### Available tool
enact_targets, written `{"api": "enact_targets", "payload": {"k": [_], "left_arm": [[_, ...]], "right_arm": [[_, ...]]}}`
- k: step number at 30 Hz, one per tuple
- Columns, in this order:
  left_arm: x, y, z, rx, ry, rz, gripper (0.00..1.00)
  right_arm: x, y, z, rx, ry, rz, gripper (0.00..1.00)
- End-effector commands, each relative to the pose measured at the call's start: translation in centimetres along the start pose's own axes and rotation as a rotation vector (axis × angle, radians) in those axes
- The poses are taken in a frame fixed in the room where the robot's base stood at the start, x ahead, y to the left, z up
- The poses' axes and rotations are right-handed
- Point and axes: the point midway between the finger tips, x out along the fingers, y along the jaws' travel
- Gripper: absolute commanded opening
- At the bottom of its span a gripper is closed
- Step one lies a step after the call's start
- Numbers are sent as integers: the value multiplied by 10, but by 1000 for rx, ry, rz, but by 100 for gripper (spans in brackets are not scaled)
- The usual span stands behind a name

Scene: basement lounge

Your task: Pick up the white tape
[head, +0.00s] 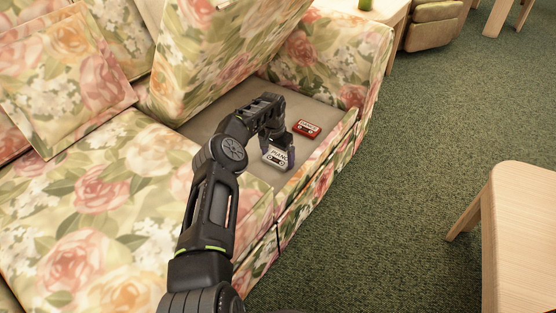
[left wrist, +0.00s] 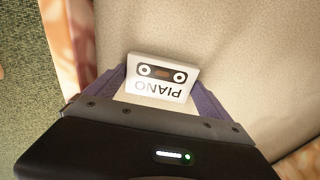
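The white tape (head: 276,157), a cassette marked PIANO, is over the beige sofa base near its front edge. My left gripper (head: 277,148) reaches down to it from above. In the left wrist view, the white tape (left wrist: 158,78) sits between the two fingers of my left gripper (left wrist: 160,90), with a finger against each side edge. The gripper looks shut on it. The tape looks tilted; I cannot tell whether it still touches the base. My right gripper is in neither view.
A red tape (head: 307,128) lies on the beige base (head: 325,108) to the right. A floral seat cushion (head: 215,55) stands tipped up behind my arm. The sofa arm (head: 335,55) rises beyond. A wooden table (head: 525,215) stands at the right, with open green carpet (head: 420,130) between.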

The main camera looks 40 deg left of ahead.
Motion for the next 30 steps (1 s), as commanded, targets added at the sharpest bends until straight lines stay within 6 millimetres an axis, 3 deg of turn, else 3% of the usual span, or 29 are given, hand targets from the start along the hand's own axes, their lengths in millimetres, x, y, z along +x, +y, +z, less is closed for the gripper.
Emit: {"api": "enact_targets", "payload": {"k": [15,23,30], "left_arm": [[0,0,0,0,0,0,49],[-2,0,-1,0,1,0,49],[-33,-1,-5,1,2,-3,49]], "right_arm": [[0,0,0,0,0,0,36],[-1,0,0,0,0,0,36],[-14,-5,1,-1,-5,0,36]]}}
